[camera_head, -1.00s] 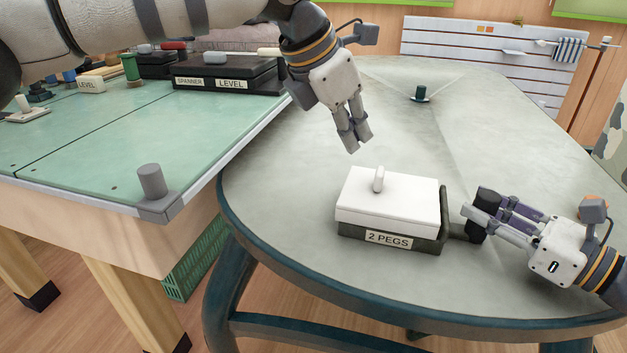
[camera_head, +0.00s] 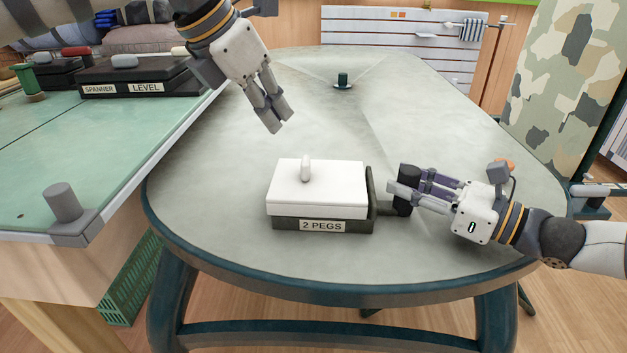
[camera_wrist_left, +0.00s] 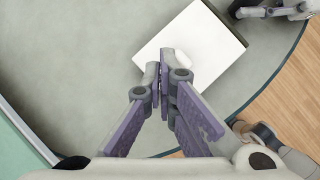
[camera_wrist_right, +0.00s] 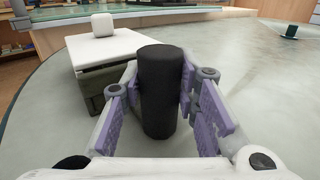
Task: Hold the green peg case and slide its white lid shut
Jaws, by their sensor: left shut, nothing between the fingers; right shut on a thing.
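The peg case (camera_head: 290,224), dark grey-green and labelled "2 PEGS", sits on the round table. Its white lid (camera_head: 335,190) lies over its top, with a pale upright knob (camera_head: 305,169) towards the left. The lid and knob also show in the left wrist view (camera_wrist_left: 205,45). A dark end plate stands at the case's right side with a black handle (camera_wrist_right: 160,95). My right gripper (camera_head: 402,190) is shut on that handle. My left gripper (camera_head: 276,124) is shut and empty, above and behind the knob, apart from it. The case's inside is hidden.
A green workbench (camera_head: 110,150) with a grey corner post (camera_head: 63,203) stands at the left, holding labelled dark boxes (camera_head: 137,80). A small dark green peg-like thing (camera_head: 342,82) stands at the table's back. The table around the case is clear.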

